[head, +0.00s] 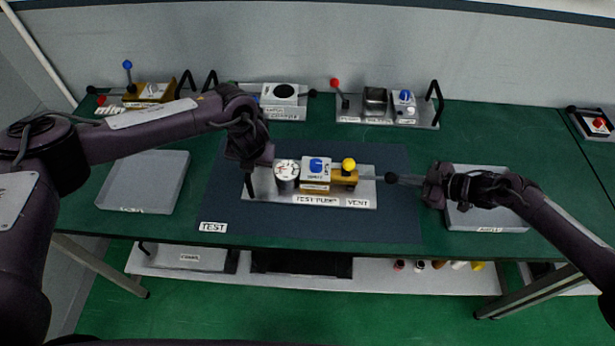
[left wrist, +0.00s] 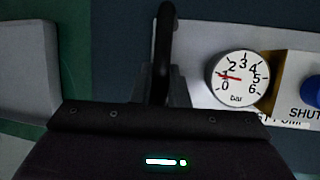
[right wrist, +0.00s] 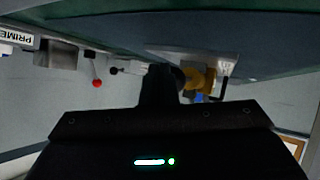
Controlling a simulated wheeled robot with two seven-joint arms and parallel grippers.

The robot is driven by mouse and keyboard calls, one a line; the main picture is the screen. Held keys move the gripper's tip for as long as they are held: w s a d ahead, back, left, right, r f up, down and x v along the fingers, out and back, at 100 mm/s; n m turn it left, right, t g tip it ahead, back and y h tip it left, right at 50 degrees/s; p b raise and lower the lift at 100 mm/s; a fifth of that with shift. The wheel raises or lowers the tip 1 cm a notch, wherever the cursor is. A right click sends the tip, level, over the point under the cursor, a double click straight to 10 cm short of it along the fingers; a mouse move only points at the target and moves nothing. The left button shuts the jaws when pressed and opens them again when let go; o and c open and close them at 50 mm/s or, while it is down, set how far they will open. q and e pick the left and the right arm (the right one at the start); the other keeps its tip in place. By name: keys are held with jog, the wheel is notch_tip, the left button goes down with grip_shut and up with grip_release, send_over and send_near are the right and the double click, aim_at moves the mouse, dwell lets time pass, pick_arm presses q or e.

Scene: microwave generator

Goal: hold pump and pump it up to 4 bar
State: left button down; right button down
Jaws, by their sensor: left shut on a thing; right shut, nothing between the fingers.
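The test pump (head: 330,198) stands on the dark mat, with a round gauge (head: 287,170), a blue knob (head: 316,165) and a yellow knob (head: 348,164). In the left wrist view the gauge (left wrist: 238,92) has its red needle near 1 bar. My left gripper (head: 250,168) is shut on the black handle (left wrist: 165,45) at the pump's left end. The pump lever (head: 405,180) sticks out to the right with a black knob. My right gripper (head: 430,186) is shut and empty by the lever's outer end; whether it touches is unclear.
Grey trays stand left (head: 145,183) and right (head: 490,215) of the mat (head: 270,228). Several devices with levers line the back, including the one with a red knob (head: 335,83). The mat in front of the pump is clear.

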aim_at(396, 180)
jog(key=shift+a, duration=0.1)
jog(key=shift+a, duration=1.5)
jog(key=shift+a, duration=0.75)
